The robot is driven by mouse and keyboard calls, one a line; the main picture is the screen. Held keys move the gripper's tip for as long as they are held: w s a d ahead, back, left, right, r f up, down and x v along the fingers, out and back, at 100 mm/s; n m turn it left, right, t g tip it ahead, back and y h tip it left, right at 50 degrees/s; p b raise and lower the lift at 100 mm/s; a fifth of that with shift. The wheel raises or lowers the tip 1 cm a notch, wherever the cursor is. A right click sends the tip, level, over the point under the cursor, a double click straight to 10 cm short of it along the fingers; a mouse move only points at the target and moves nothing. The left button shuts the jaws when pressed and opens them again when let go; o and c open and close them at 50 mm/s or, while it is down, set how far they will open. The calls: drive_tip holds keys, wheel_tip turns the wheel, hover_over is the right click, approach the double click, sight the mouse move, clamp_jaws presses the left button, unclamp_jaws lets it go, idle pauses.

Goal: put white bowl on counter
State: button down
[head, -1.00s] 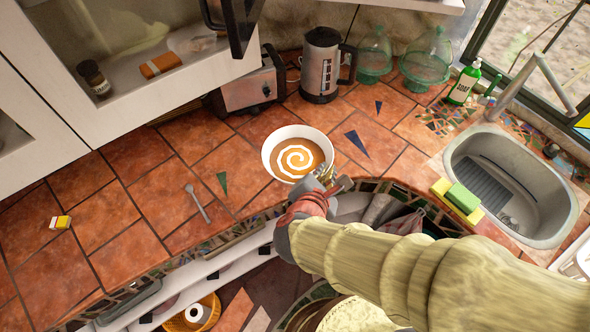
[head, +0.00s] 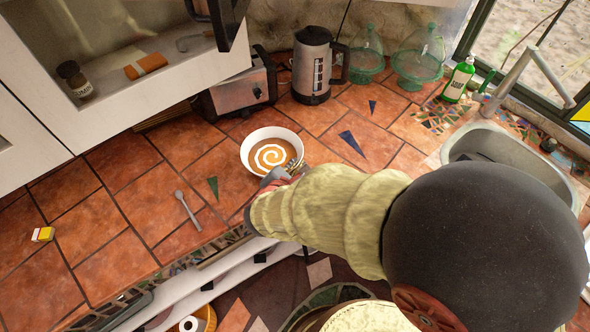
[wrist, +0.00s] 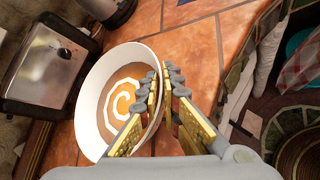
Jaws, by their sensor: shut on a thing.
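The white bowl (head: 253,146) holds orange-brown soup with a white swirl and sits at or just above the tiled counter (head: 120,160). It is in the middle of the head view, in front of the toaster. My gripper (head: 293,167) is at the bowl's right front rim, partly hidden by my arm. In the wrist view, the fingers (wrist: 166,82) are shut on the rim of the bowl (wrist: 91,98), one inside and one outside. The bowl looks roughly level. I cannot tell whether its base touches the tiles.
A toaster (head: 236,93) and a kettle (head: 312,65) stand behind the bowl. Green glass cloches (head: 418,60) and a soap bottle (head: 458,80) are at the back right, near the sink (head: 485,143).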

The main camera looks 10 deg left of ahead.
drive_tip(key=shift+f, duration=0.55)
drive_tip(key=shift+f+b, duration=0.2)
drive_tip(key=shift+b, duration=0.1)
drive_tip(key=c, duration=2)
unclamp_jaws()
drive_tip(key=shift+r, duration=0.1)
drive_tip(key=shift+s+r+p, duration=0.2)
drive_tip(key=shift+p, duration=0.15)
drive_tip(key=d+p+v, duration=0.1)
drive_tip(key=p+v, duration=0.1)
drive_tip(key=v, duration=0.9)
drive_tip(key=shift+s+a+p, duration=0.3)
drive_tip(key=shift+a+p, duration=0.1)
drive_tip(key=shift+a, duration=0.1)
